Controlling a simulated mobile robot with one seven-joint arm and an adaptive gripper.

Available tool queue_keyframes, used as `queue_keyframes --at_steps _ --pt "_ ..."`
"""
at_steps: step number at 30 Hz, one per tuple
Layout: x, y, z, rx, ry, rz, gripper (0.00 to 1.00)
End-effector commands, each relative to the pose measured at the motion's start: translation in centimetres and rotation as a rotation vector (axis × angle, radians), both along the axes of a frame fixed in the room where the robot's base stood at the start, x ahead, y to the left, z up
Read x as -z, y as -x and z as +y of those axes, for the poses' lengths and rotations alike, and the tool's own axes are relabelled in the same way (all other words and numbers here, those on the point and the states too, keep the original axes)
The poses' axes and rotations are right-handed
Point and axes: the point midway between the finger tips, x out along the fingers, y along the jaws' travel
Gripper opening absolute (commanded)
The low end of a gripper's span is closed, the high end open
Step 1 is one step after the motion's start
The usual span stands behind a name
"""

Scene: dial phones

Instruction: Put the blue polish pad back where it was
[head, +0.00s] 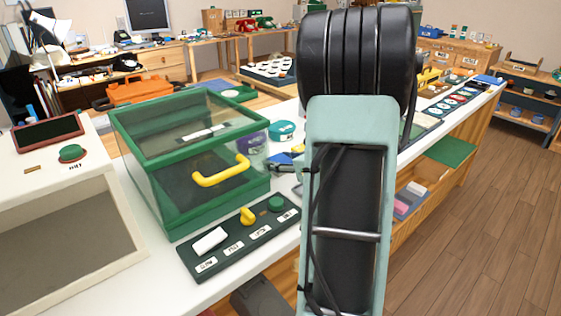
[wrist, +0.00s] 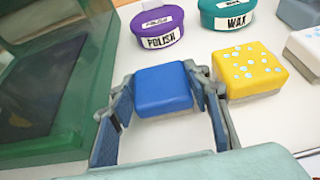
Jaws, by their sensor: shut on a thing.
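The blue polish pad (wrist: 163,88) is a rounded blue block on a pale base, between the two fingers of my gripper (wrist: 165,100) in the wrist view. My gripper is shut on it from its left and right sides. I cannot tell whether the pad touches the white counter or is just above it. In the head view a bit of blue pad (head: 280,158) shows beside my gripper (head: 287,168), mostly hidden by my arm. The purple POLISH pot (wrist: 158,30) stands just behind the pad.
A teal WAX pot (wrist: 228,12) stands behind a yellow spotted pad (wrist: 250,72), close to my right finger. A white spotted pad (wrist: 306,50) is farther right. The green-framed glass case (head: 190,150) with a yellow handle stands left. A dark labelled board (head: 240,250) lies in front.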

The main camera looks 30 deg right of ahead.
Motion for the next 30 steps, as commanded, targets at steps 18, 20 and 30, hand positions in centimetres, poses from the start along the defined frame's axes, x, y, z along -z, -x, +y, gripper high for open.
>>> queue_keyframes --at_steps 18,20,30 --pt "-0.8 0.7 -0.3 0.004 0.001 -0.001 0.62" --pt "-1.2 1.7 -0.4 0.005 0.002 -0.001 0.62" --pt "-4.0 8.3 -1.3 0.005 0.001 -0.001 0.62"
